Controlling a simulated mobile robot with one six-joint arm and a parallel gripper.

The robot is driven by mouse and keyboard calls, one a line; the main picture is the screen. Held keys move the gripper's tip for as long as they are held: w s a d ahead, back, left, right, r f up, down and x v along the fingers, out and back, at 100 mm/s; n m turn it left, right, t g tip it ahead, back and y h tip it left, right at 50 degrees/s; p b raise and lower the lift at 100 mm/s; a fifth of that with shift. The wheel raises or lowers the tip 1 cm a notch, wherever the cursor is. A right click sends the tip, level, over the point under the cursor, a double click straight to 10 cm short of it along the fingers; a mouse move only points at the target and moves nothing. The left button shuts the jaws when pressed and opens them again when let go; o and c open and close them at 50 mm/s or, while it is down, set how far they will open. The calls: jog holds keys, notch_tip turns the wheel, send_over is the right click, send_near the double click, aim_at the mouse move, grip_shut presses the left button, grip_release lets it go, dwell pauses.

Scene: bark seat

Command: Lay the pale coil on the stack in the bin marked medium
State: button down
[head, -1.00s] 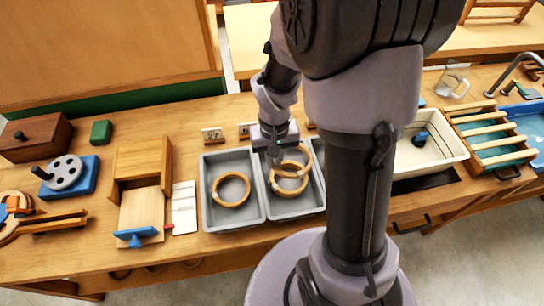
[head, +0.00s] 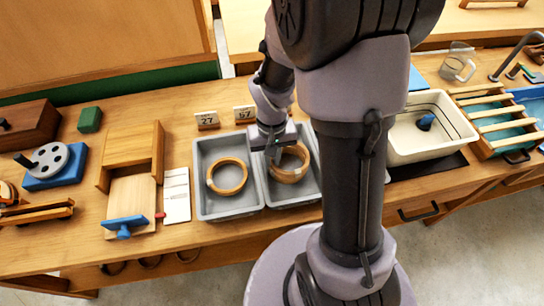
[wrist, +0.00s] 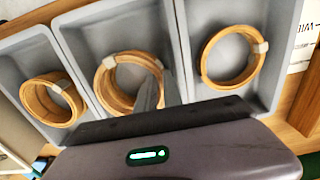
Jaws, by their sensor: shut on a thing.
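My gripper (head: 275,154) is down in the second grey bin (head: 296,199) from the left in the head view. It is shut on the rim of a pale tan coil (head: 296,157), which lies level with the coils stacked beneath. In the wrist view my fingers (wrist: 158,92) grip the right side of this coil (wrist: 104,82) in the middle bin. A light band shows on the coil's top edge. Whether it fully rests on the stack is hard to tell. The bin's wording is not readable.
The left grey bin (head: 201,175) holds a coil (head: 228,176). Another bin, largely hidden by my arm, shows in the wrist view with stacked coils (wrist: 52,100). Small number cards (head: 207,120) stand behind the bins. A cream basin (head: 440,145) stands right.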

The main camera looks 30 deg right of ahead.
jog(key=shift+f+b, duration=0.35)
dwell(0.4)
jog(key=c, duration=1.1)
grip_release()
jog(key=shift+r, duration=0.1)
notch_tip(320, 180, up, 7)
jog(key=p, duration=0.6)
jog(key=s+a+r+t, duration=0.2)
jog(key=s+a+r, duration=0.1)
jog(key=r, duration=0.4)
jog(key=s+a+r+t+y, duration=0.1)
jog(key=s+a+r+t, duration=0.1)
jog(key=s+a+r, duration=0.2)
jog(key=s+a+r+m+t+y, duration=0.1)
jog(key=s+a+r, duration=0.2)
jog(key=r, duration=0.7)
jog(key=shift+s+a+r+t, duration=0.15)
jog(key=shift+s+a+t, duration=0.1)
jog(key=shift+s+t, duration=0.2)
